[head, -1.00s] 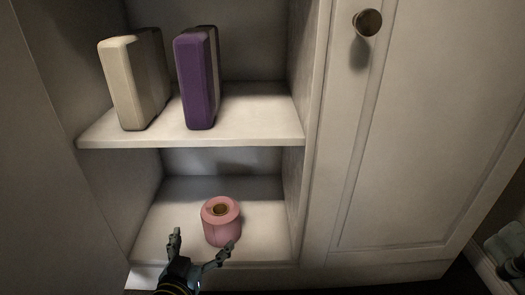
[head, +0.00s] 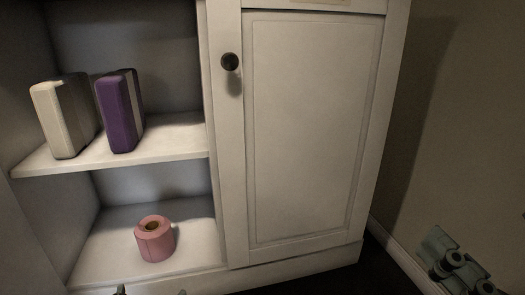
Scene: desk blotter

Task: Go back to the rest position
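My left gripper (head: 152,291) shows only as two fingertips at the bottom edge of the head view. The fingertips are apart, with nothing seen between them; the rest of it is cut off. A pink roll (head: 155,243) with a brown core stands upright on the lower shelf, beyond the fingertips and apart from them. At the lower right, grey-green arm parts of mine show, but no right gripper can be made out.
The open white cabinet has an upper shelf (head: 170,143) with a cream block (head: 62,120) and a purple block (head: 120,112) standing on it. A closed white door (head: 305,130) with a round knob (head: 230,62) is to the right. Dark floor lies beyond the cabinet's right side.

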